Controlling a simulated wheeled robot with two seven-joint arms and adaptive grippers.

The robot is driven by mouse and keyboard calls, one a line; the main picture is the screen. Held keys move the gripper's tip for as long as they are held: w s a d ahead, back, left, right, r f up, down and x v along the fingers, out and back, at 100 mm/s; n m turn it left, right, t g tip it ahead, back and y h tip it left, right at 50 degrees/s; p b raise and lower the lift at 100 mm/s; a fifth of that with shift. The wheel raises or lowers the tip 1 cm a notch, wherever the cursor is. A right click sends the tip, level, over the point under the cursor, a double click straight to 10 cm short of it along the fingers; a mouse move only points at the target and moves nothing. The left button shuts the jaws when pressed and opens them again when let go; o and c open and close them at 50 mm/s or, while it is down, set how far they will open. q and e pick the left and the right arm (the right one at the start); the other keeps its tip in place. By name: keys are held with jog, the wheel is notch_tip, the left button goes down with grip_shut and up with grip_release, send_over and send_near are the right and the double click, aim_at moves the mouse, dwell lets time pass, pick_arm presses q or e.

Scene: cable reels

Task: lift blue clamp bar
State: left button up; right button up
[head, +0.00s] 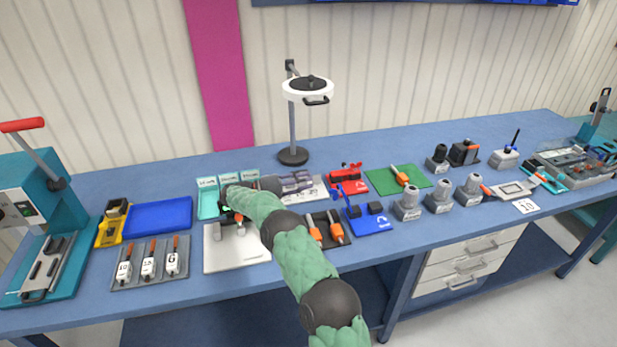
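A blue fixture (368,225) with dark blocks on it sits at the middle front of the table. A thin blue bar (341,199) stands at its left back corner; it looks tilted up, and I cannot tell for certain that it is the clamp bar. My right arm, in a green sleeve, reaches in from the bottom. My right gripper (229,208) is over the back of a white board (236,255), in front of teal bins, well to the left of the blue fixture. Its fingers are small and partly hidden, so their opening is unclear. My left gripper is out of view.
Orange-handled tools (326,230) lie between my arm and the blue fixture. A red fixture (347,182) and a green mat (398,178) lie behind it. Grey posts (408,205) stand to its right. A magnifier lamp (292,155) rises at the back.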

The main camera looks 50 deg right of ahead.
jog(key=shift+w+a+f+n, duration=0.15)
jog(key=shift+a+f, duration=0.1)
jog(key=shift+f, duration=0.25)
jog(key=shift+a+f+n, duration=0.15)
jog(key=shift+a+f, duration=0.05)
jog(key=shift+f, duration=0.3)
notch_tip(320, 180, up, 10)
jog(key=p, duration=0.8)
jog(key=shift+w+d, duration=0.25)
jog(key=shift+w, duration=0.15)
